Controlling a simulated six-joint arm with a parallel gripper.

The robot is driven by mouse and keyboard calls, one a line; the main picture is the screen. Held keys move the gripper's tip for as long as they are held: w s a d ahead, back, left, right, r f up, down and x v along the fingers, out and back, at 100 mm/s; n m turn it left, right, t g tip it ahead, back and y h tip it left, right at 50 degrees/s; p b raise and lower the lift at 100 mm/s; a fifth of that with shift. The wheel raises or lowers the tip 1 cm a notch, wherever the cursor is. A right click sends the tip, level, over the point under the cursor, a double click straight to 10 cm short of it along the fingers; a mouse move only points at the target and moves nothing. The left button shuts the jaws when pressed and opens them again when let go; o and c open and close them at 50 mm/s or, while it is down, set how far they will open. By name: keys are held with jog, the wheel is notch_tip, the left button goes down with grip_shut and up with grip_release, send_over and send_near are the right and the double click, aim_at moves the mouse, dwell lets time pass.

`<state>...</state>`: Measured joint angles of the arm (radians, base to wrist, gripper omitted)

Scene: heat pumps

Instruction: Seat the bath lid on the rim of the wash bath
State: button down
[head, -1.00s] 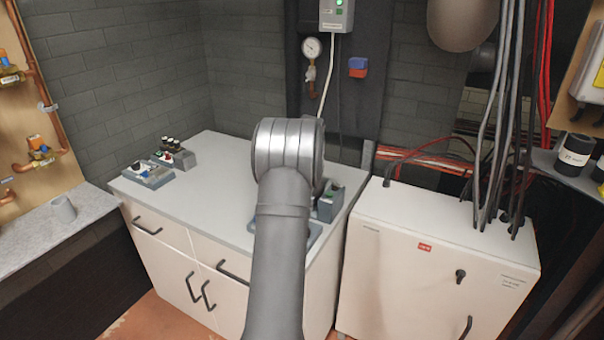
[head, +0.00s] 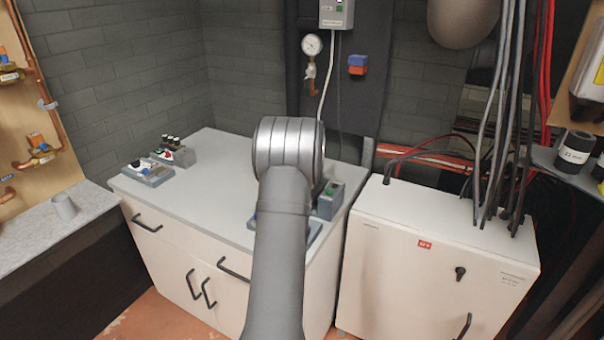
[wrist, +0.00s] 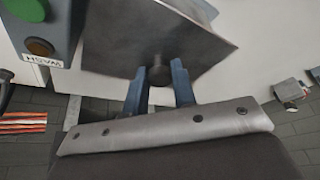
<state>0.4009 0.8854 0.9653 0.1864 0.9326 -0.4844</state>
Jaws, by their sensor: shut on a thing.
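The bath lid (wrist: 150,35) is a flat grey metal plate with a dark round knob (wrist: 159,72), seen in the wrist view. My gripper (wrist: 160,74) has two blue fingers, one on each side of the knob, and is shut on it. The lid looks tilted in this view. My arm hides the gripper and lid in the head view. A blue-grey edge (head: 312,232) shows beside my arm on the counter; I cannot tell whether it is the wash bath. I cannot tell whether the lid touches a rim.
A control box with a green button, an amber lamp and a label reading WASH (wrist: 40,61) is close to the lid. The grey counter (head: 215,190) is clear left of my arm, with small devices (head: 150,172) at its far left. A white cabinet (head: 430,260) stands right.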

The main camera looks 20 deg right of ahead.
jog(key=c, duration=1.1)
grip_release()
jog(key=shift+f, duration=0.1)
jog(key=v, duration=1.7)
jog(key=shift+r, duration=0.3)
jog(key=shift+f, duration=0.1)
jog(key=x, duration=1.7)
jog(key=shift+f, duration=0.2)
jog(key=shift+r, duration=0.15)
jog(key=shift+r, duration=0.1)
